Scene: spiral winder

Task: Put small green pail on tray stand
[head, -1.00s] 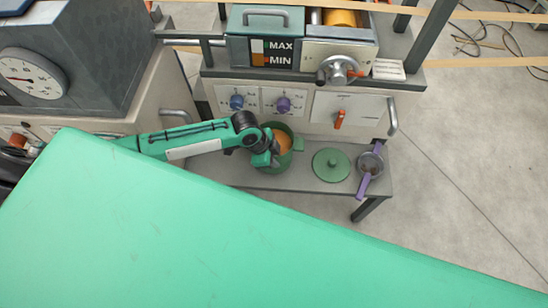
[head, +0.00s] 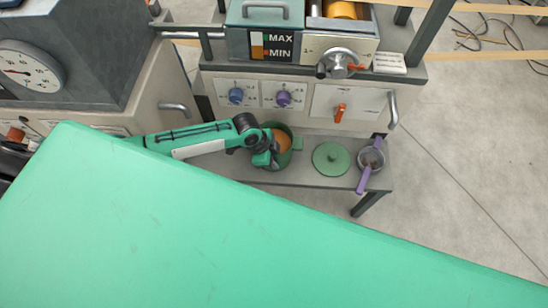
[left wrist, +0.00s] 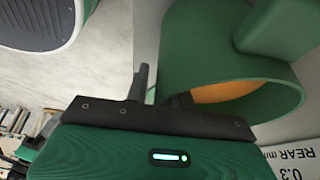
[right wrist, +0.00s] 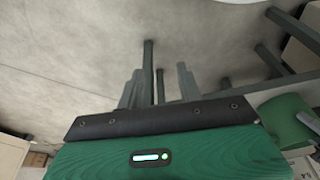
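The green pail (head: 291,156), with orange inside, stands on a grey lower shelf in the head view. My left gripper (head: 268,160) is at its left side. In the left wrist view the pail (left wrist: 205,40) fills the right half, close up. My left gripper (left wrist: 160,90) has its fingers apart; one is left of the pail's wall, the other is mostly hidden by the rim. I cannot tell whether they touch it. My right gripper (right wrist: 158,92) is open and empty. I cannot pick out a separate tray stand.
A round green lid (head: 331,158) and a small pan with purple handles (head: 370,160) lie right of the pail on the shelf (head: 325,179). The machine's control panel (head: 260,95) rises behind. A large green surface (head: 180,230) fills the foreground.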

